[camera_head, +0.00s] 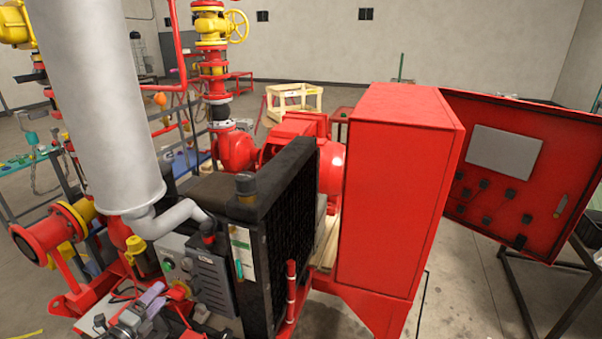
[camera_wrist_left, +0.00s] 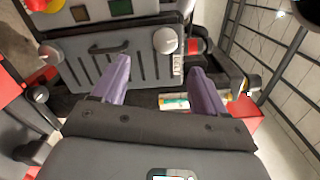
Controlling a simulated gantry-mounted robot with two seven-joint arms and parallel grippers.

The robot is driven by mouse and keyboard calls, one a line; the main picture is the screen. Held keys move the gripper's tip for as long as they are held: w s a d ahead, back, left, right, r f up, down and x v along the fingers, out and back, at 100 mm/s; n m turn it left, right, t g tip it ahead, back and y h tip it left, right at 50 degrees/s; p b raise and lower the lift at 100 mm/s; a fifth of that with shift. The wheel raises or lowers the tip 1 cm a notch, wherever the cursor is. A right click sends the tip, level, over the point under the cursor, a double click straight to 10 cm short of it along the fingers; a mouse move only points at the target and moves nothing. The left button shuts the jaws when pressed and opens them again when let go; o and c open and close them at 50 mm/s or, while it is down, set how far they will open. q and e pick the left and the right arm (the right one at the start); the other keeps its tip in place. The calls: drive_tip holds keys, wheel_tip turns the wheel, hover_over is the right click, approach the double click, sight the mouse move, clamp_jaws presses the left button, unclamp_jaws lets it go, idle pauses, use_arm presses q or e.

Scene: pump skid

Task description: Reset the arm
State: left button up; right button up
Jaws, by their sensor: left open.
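My left gripper (camera_head: 153,295) is at the lower left of the head view, low in front of the pump skid's grey control box (camera_head: 199,272). In the left wrist view my left gripper (camera_wrist_left: 162,75) shows two purple fingers spread apart, with nothing held between them. Beyond the fingers is the grey box (camera_wrist_left: 85,70) with a dark handle and a round grey knob (camera_wrist_left: 165,40). I cannot tell whether the fingers touch anything. My right gripper is in neither view.
A large pale cylinder (camera_head: 97,90) stands at the left. The black radiator (camera_head: 290,225) and red cabinet (camera_head: 393,190) fill the middle. The red panel door (camera_head: 520,165) stands open at right. A small cylinder with a coloured label (camera_wrist_left: 174,102) lies behind the fingers.

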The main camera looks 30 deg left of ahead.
use_arm(q)
drive_tip(key=s+d+f+n+g, duration=0.2)
drive_tip(key=d+f+n, duration=0.15)
drive_tip(key=d, duration=0.65)
drive_tip(key=s+d+f+n+g+h, duration=0.1)
drive_tip(key=d+f+n, duration=0.25)
drive_tip(key=d, duration=0.55)
drive_tip(key=s+d+f+n+g, duration=0.2)
drive_tip(key=d+f+n, duration=0.15)
drive_tip(key=d, duration=0.65)
drive_tip(key=s+d+r+n+g+h, duration=0.35)
drive_tip(key=s+d+n+g, duration=0.2)
drive_tip(key=d, duration=0.65)
drive_tip(key=s+n+g, duration=0.1)
drive_tip(key=s+g, duration=0.3)
drive_tip(key=s, duration=0.3)
wheel_tip(320, 180, up, 13)
drive_tip(key=p, duration=1.2)
drive_tip(key=shift+w+d+y+p, duration=0.15)
drive_tip(key=shift+w+y+p, duration=0.2)
drive_tip(key=shift+w+y, duration=0.1)
drive_tip(key=shift+t, duration=0.25)
